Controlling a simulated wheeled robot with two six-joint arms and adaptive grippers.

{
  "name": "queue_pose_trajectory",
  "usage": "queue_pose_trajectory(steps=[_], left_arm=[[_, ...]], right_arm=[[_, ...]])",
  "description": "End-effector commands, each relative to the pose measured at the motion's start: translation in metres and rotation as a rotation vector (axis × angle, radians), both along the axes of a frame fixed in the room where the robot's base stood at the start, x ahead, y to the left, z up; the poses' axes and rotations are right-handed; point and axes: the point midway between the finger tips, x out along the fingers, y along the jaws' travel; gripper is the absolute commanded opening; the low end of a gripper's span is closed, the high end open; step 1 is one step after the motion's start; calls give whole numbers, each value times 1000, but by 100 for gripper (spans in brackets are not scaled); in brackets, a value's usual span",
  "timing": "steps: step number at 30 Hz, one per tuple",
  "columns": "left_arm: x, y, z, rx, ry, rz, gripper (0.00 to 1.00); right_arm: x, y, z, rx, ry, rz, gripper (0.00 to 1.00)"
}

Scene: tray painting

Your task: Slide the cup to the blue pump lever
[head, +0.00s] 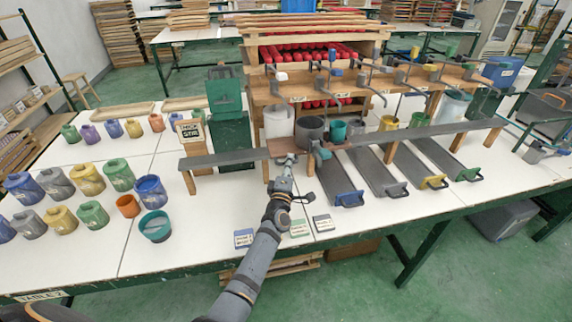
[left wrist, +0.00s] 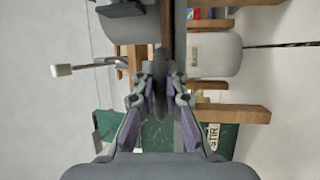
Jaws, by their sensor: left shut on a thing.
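A grey cup (head: 311,130) stands on the long grey shelf board, right of a white bucket (head: 278,120). My left gripper (head: 289,160) is at the front edge of the board, just below and left of the cup. In the left wrist view, the left gripper (left wrist: 159,95) is shut on a dark upright piece that looks like the cup's handle; the grey cup (left wrist: 128,22) shows at the top. The blue pump lever (head: 332,56) hangs above, slightly right of the cup. My right gripper is not in view.
A white-knobbed lever (head: 281,76) is to the left, a yellow one (head: 414,52) to the right. The grey shelf board (head: 230,158) is bare on its left. Sloping trays with coloured ends lie in front.

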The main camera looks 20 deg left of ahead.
Motion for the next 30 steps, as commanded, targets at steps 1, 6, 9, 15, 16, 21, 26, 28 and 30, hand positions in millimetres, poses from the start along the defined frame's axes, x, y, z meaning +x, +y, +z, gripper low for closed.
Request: queue_pose_trajectory(steps=[1,6,9,15,16,21,26,28,30], left_arm=[[0,-1,-1,-1,3,-1,0],[0,-1,-1,-1,2,-1,0],[0,0,-1,-1,2,0,0],[0,0,-1,-1,1,0,35],[0,0,-1,-1,1,0,35],[0,0,0,-1,0,0,35],[-8,-2,-3,-2,2,0,35],[-20,-3,-5,-4,2,1,35],[-36,-6,-8,-2,3,1,35]], right_arm=[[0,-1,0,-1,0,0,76],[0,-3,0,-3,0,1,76],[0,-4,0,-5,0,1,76],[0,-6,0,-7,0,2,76],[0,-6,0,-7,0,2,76],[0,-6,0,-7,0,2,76],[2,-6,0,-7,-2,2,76],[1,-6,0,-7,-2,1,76],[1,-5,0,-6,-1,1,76]])
